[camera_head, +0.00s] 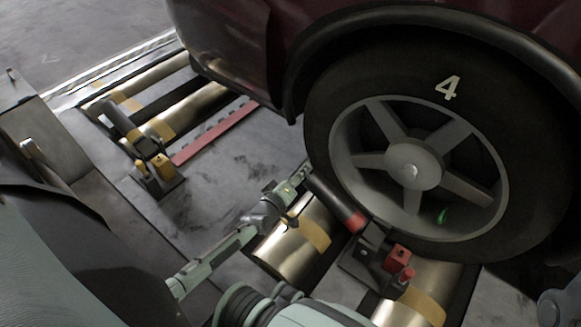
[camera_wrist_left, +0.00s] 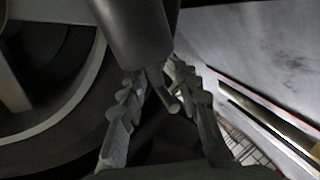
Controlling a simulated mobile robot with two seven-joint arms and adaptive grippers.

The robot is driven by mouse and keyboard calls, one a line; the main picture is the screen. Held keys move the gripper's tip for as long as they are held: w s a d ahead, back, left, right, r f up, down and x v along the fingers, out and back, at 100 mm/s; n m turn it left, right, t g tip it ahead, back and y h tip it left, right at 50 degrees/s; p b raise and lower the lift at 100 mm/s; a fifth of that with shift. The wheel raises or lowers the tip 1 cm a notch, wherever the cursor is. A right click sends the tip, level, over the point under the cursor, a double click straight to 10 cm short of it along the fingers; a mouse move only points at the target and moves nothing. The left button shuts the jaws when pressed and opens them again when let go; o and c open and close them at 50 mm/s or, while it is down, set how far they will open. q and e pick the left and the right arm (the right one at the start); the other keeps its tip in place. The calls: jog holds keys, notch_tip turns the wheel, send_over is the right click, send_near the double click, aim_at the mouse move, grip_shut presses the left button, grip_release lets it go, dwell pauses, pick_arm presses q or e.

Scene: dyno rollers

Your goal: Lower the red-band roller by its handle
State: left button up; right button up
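The red-band roller (camera_head: 334,203) is a dark cylinder with a red band near its bracket. It lies tilted against the lower left of the tyre. Its bracket (camera_head: 373,262) with red blocks stands on the floor rollers. My left gripper (camera_head: 299,179) is at the roller's far left end. In the left wrist view the dark roller (camera_wrist_left: 139,30) hangs above the fingers (camera_wrist_left: 158,74), and the thin handle rod (camera_wrist_left: 163,92) lies between them. The fingers stand apart, with no clear grip on the rod. My right gripper is not in view.
The car wheel (camera_head: 413,163), marked 4, is close to the right of my left gripper. A yellow-marked bracket (camera_head: 154,168) with a dark arm stands at the left. Brass floor rollers (camera_head: 291,247) lie below. A red strip (camera_head: 214,134) crosses the grey plate, which is otherwise clear.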

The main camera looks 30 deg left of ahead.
pick_arm(q)
jog(key=v, duration=1)
jog(key=shift+s, duration=0.3)
